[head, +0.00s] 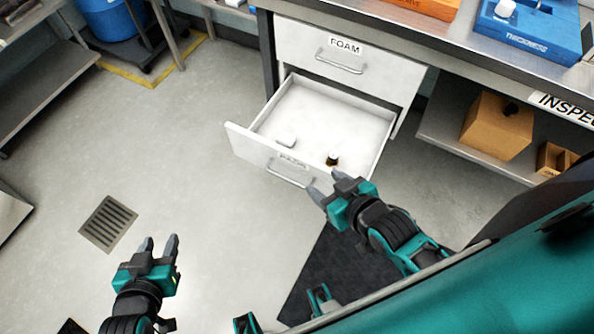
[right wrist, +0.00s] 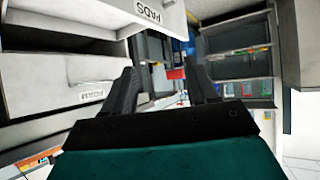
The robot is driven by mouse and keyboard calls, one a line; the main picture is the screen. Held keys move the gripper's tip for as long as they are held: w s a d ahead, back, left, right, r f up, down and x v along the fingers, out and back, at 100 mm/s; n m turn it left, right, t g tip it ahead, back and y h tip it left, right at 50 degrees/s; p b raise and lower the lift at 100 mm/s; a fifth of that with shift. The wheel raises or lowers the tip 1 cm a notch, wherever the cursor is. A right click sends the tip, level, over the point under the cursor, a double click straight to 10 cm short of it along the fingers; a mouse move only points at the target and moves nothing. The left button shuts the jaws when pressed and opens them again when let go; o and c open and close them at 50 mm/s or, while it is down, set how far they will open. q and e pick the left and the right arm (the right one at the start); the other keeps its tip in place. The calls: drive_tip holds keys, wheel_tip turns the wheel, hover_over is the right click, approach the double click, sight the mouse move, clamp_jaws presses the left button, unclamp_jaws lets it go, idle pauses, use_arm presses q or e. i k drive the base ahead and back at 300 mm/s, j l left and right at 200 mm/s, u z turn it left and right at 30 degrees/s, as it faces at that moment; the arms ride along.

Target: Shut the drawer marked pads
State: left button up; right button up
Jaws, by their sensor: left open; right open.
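The drawer marked pads (head: 247,147) is pulled well out below the closed drawer marked foam (head: 350,62). The right wrist view shows the pads drawer front (right wrist: 95,12) at top left, upside down. My left gripper (head: 159,241) is open and empty over the floor, away from the drawer.
A workbench (head: 400,35) runs above the drawers, with a blue tray (head: 525,35) at its right. A cardboard box (head: 496,126) stands on the lower shelf at right. A floor drain (head: 108,223) lies at left. Floor left of the drawer is clear.

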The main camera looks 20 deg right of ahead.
sight(323, 118)
drive_tip(key=i+j, duration=0.2)
drive_tip(key=j, duration=0.15)
drive_tip(key=i+j, duration=0.4)
drive_tip(key=j, duration=0.25)
drive_tip(key=i+j+z, duration=0.1)
drive_tip(key=z, duration=1.55)
drive_tip(key=k+j, duration=0.05)
drive_tip(key=j, duration=0.05)
